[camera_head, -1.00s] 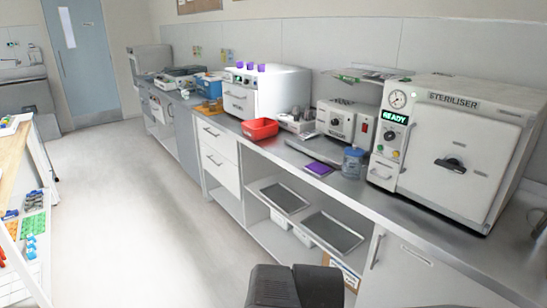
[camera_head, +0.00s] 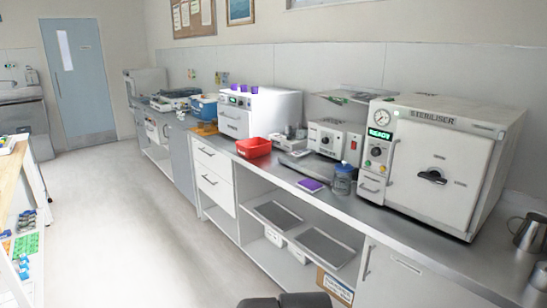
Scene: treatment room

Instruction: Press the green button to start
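The white steriliser (camera_head: 450,165) stands on the right part of the counter with its door shut. Its green-lit display (camera_head: 380,134) reads READY, below a round gauge (camera_head: 382,116). Small round controls (camera_head: 376,153) sit under the display on the left control panel. A dark part of my own arm shows at the bottom edge of the picture, well below and left of the steriliser. My gripper's fingers are not seen, and nothing of mine touches the steriliser.
On the counter (camera_head: 335,198) left of the steriliser are a blue-tinted jar (camera_head: 343,180), a purple pad (camera_head: 310,185), a smaller white device (camera_head: 335,138) and a red bin (camera_head: 253,147). A metal jug (camera_head: 529,232) stands at the right. Open floor (camera_head: 130,220) lies left.

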